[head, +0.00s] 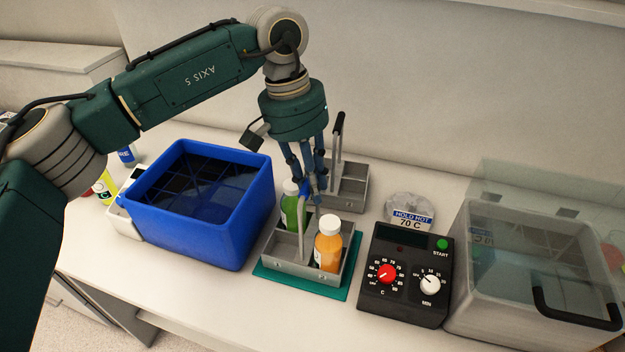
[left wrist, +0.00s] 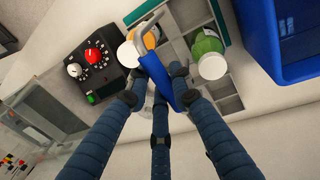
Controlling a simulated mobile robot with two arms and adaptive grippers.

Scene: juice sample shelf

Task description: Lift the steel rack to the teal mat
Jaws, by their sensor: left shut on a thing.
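The front steel rack (head: 290,276) is over the teal mat (head: 338,292), roughly lined up with it; I cannot tell whether it touches. It carries a green bottle (head: 290,213) and an orange bottle (head: 328,250), both with white caps. My left gripper (head: 316,196) is above the rack, its fingers shut on the rack's blue handle. In the left wrist view the handle (left wrist: 155,84) lies between the fingers, with the green bottle (left wrist: 209,58) beside it. The mat shows only as a thin border. My right gripper is not in view.
A second, empty steel rack (head: 346,187) with a black handle stands behind. A blue bin (head: 196,238) is close on the left. A "HOLD HOT 70 C" sign (head: 411,220) stands behind the box.

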